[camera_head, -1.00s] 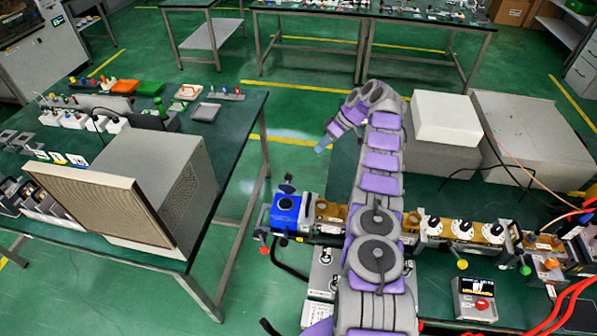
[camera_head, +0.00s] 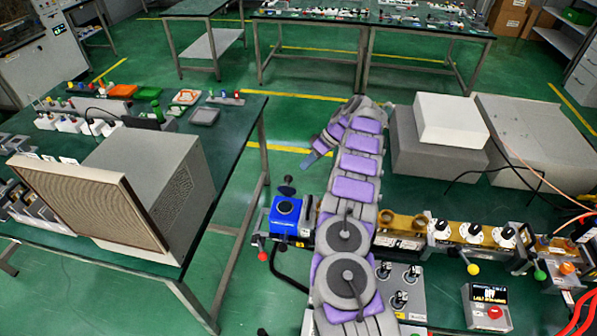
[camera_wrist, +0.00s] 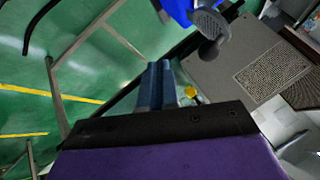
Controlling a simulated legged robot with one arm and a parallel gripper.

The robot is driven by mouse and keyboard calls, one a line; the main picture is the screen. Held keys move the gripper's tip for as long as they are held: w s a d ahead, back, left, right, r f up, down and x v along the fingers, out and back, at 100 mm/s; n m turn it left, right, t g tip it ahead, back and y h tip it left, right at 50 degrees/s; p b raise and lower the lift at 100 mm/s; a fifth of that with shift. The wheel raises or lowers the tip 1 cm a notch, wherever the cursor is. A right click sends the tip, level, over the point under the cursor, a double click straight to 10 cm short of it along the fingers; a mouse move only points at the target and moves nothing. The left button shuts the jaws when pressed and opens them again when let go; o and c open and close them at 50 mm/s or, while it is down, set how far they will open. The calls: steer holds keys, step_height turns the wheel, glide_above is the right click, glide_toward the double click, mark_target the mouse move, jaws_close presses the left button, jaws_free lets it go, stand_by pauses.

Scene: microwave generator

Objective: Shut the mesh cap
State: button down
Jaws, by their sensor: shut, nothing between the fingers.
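The mesh cap (camera_head: 286,190) shows as a small dark disc standing up beyond the blue block (camera_head: 290,217) in the head view. It looks open, off the dark round opening on top of the block. In the wrist view the mesh cap (camera_wrist: 210,24) is a grey perforated disc with a dark round knob, beside the blue block (camera_wrist: 176,8) at the top. My gripper (camera_head: 311,159) is at the end of my purple and grey arm, above and right of the cap in the head view. My gripper (camera_wrist: 158,68) is shut and empty, its fingertips left of and below the cap in the wrist view, apparently apart from it.
A brass waveguide row with white dials (camera_head: 470,232) runs right from the blue block. A control box (camera_head: 487,306) stands in front of it. White and grey boxes (camera_head: 452,121) stand behind. A large speaker-like box (camera_head: 88,200) is on the left table. Green floor lies between the tables.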

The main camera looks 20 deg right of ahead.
steer(key=shift+s+a+f+b, duration=0.1)
steer(key=shift+s+a, duration=0.2)
steer(key=shift+a, duration=0.4)
steer(key=shift+s+a+b, duration=0.1)
steer(key=shift+s+a, duration=0.2)
steer(key=shift+a, duration=0.35)
steer(key=shift+s+a+f+b, duration=0.1)
steer(key=shift+s+a, duration=0.2)
steer(key=shift+a, duration=0.4)
steer(key=shift+a+r+b, duration=0.1)
steer(key=shift+b, duration=0.3)
steer(key=shift+s+a+r+t, duration=0.1)
steer(key=shift+s+t, duration=0.1)
steer(key=shift+t, duration=0.1)
